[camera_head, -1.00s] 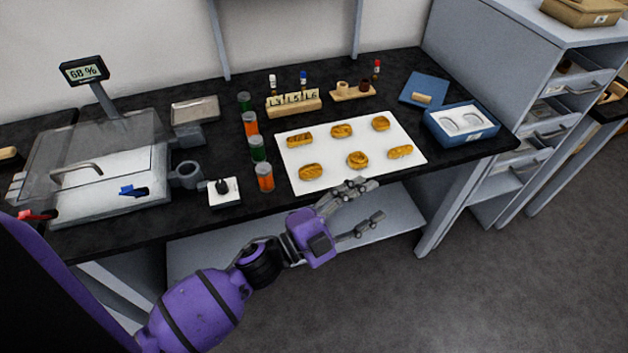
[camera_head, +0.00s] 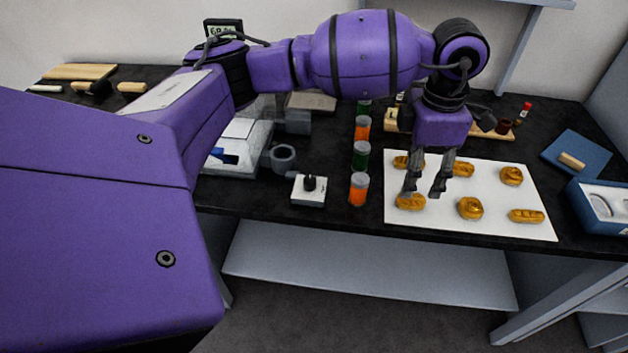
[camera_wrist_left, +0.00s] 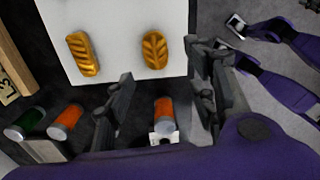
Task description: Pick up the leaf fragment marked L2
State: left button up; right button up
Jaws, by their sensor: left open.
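Several gold-brown fragments lie apart on a white board. None of their marks can be read, so I cannot confirm which one is L2. A leaf-veined fragment (camera_wrist_left: 155,50) shows in the left wrist view; it appears to be the front-left one in the head view (camera_head: 411,201). A ridged fragment (camera_wrist_left: 84,54) lies beside it, behind it on the board. My left gripper (camera_head: 422,194) is open and empty, pointing down over the front-left fragment. In the left wrist view its fingers (camera_wrist_left: 160,85) are spread, with the veined fragment beyond them. My right gripper is not in view.
The white board (camera_head: 490,184) holds further fragments at its middle and right. Orange and green jars (camera_head: 359,190) stand close to its left. A small white stand (camera_head: 309,190) is further left. A blue box (camera_head: 600,206) stands to the right. The table's front edge is near.

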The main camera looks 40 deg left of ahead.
aim_at(413, 197)
pick_arm(q)
jog(key=shift+w+a, duration=0.2)
jog(key=shift+a, duration=0.05)
jog(key=f, duration=0.7)
jog(key=shift+w+d+f+p, duration=0.2)
jog(key=shift+w+d+p, duration=0.05)
jog(key=shift+d+p, duration=0.15)
jog(key=shift+r, duration=0.1)
jog(key=c, duration=1)
